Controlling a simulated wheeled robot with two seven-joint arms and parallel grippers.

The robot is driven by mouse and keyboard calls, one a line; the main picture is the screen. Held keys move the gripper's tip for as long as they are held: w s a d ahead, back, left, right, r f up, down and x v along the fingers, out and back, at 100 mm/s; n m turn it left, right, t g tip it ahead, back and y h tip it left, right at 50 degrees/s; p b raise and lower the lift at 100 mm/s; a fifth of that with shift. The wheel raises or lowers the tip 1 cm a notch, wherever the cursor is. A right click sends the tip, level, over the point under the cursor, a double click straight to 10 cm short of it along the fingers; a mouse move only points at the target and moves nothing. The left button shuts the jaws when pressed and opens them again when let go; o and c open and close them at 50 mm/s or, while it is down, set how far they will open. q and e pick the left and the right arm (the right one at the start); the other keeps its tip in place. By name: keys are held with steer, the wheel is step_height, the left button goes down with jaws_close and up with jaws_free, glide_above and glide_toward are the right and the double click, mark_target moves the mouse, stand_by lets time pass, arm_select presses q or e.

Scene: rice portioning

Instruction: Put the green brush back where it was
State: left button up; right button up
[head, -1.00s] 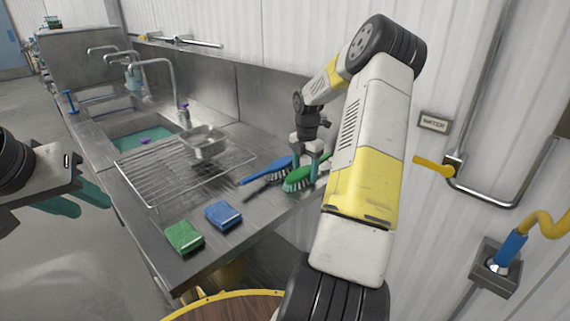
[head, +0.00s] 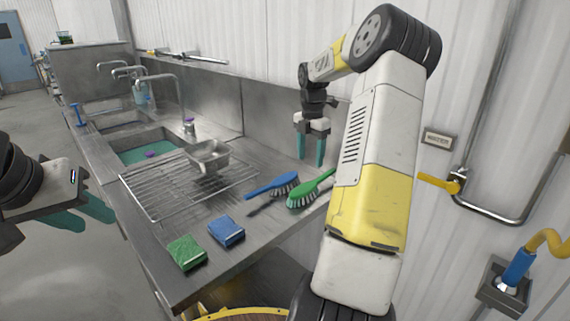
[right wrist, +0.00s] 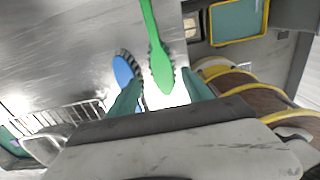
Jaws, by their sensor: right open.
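The green brush (head: 312,190) lies on the steel counter (head: 268,226) near its right end, beside the blue brush (head: 272,186). Its handle tip is hidden behind my right arm in the head view. In the right wrist view the green brush (right wrist: 161,66) lies below and between my right fingers, and the blue brush (right wrist: 123,69) is just left of it. My right gripper (head: 311,164) is open and empty, raised above and behind the brushes. My left gripper (head: 94,218) hangs off the counter's left side, away from the brushes; its fingers are close together.
A blue sponge (head: 226,231) and a green sponge (head: 187,252) lie at the counter's front. The sink (head: 135,144) is behind. The wall is close on the right.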

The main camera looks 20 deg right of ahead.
steer(key=s+a+r+m+t, duration=0.3)
steer(key=s+a+r+m, duration=0.8)
steer(key=a, duration=0.5)
steer(key=s+a+m+t+y, duration=0.1)
steer(key=s+a+m, duration=0.3)
steer(key=s, duration=0.4)
steer(key=s+a+m+t+y, duration=0.1)
steer(key=s+a+m+t, duration=0.1)
steer(key=s+a+m, duration=0.2)
steer(key=s+m, duration=0.2)
steer(key=s, duration=0.1)
steer(key=shift+s+r+m, duration=0.35)
steer(key=shift+r+m, duration=0.05)
